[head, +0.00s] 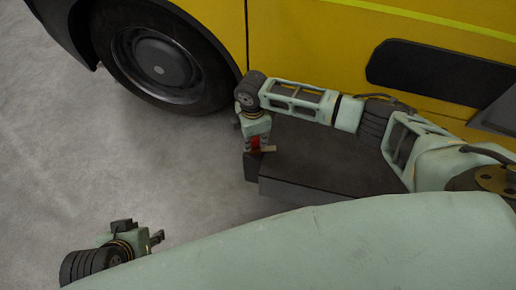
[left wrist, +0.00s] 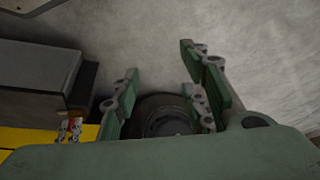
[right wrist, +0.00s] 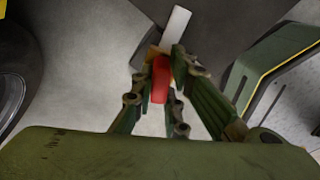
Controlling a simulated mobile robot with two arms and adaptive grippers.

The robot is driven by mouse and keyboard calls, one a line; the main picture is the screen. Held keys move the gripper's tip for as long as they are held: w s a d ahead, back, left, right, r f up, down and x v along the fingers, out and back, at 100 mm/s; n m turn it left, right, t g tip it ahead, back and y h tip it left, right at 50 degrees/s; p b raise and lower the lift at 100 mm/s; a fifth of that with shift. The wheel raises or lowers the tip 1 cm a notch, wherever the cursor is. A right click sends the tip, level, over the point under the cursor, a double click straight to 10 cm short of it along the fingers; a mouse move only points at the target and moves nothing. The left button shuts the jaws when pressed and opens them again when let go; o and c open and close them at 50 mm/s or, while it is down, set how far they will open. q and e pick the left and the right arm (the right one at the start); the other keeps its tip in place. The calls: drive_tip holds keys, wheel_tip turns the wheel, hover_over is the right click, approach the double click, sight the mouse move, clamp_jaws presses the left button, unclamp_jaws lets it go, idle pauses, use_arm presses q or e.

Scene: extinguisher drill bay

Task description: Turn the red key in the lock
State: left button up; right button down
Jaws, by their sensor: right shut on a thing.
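The red key (right wrist: 160,80) is between the fingers of my right gripper (right wrist: 157,62) in the right wrist view. My right gripper is shut on it. In the head view, a little red of the key (head: 255,142) shows between the fingertips, at the left end of a dark box. A brass-coloured piece (right wrist: 154,52), perhaps the lock, lies just beyond the key; the keyhole is hidden. My left gripper (head: 157,238) is at the lower left of the head view, well apart from the key. Its fingers (left wrist: 160,68) are spread and empty in the left wrist view.
The dark box (head: 310,160) stands under my right arm, beside a yellow vehicle (head: 310,40) with a black wheel (head: 160,65). A pale flat bar (right wrist: 177,25) extends past the key. The grey floor (head: 90,160) on the left is clear.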

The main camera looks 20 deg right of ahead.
use_arm(q)
drive_tip(key=shift+s, duration=0.1)
use_arm(e)
drive_tip(key=shift+n, duration=1.4)
use_arm(q)
drive_tip(key=shift+s+a+g+p, duration=0.15)
drive_tip(key=shift+s+g, duration=0.1)
drive_tip(key=shift+s, duration=0.25)
drive_tip(key=shift+s+a+g+p, duration=0.15)
drive_tip(key=shift+s+g, duration=0.1)
drive_tip(key=shift+s, duration=0.25)
use_arm(e)
drive_tip(key=shift+n, duration=0.6)
